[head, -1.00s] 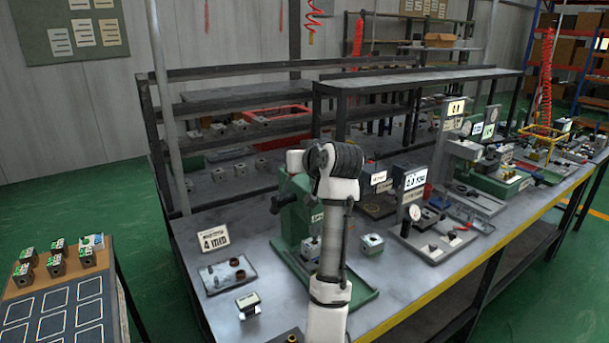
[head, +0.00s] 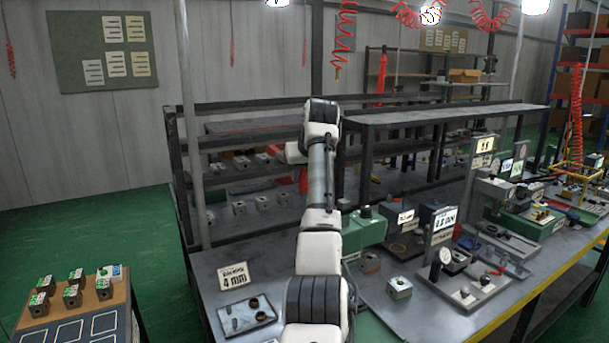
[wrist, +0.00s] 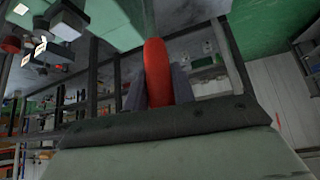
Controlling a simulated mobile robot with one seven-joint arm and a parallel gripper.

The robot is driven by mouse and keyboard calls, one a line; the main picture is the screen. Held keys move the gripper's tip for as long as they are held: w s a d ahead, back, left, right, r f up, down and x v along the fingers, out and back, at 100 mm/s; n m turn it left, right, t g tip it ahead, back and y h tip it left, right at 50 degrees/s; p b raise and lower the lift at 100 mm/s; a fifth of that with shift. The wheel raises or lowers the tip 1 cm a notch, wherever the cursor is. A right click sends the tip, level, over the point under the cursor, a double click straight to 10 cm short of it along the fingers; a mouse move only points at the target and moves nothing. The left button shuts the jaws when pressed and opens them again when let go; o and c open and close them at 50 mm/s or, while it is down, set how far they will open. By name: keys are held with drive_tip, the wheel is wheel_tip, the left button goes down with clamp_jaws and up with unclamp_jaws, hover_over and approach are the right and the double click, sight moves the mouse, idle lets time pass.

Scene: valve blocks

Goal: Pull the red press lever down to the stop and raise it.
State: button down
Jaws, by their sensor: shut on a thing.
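The red press lever (wrist: 157,65) shows large in the middle of the wrist view as a rounded red bar. My gripper (wrist: 159,88) is shut on it, with one grey finger on each side. The green press (head: 362,229) stands on the bench in the head view, just right of my arm and partly hidden by it. My arm reaches upward in front of it. My fingertips are hidden in the head view, so the lever's angle and its distance from the stop cannot be told there.
A dark metal bench carries a small block (head: 399,288) right of the press, a "4 mm" sign (head: 234,275) and a tray (head: 247,318) to the left. A gauge stand (head: 437,240) is further right. Shelving (head: 440,113) stands behind.

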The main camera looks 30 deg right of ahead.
drive_tip(key=shift+w+r, duration=0.1)
drive_tip(key=shift+w, duration=0.1)
idle(0.3)
drive_tip(key=c, duration=1.6)
unclamp_jaws()
drive_tip(key=o, duration=0.4)
drive_tip(key=shift+w+f, duration=0.15)
drive_tip(key=shift+f, duration=0.05)
drive_tip(key=shift+o, duration=0.2)
drive_tip(key=shift+r, duration=0.1)
drive_tip(key=b+v, duration=0.3)
drive_tip(key=v, duration=1.1)
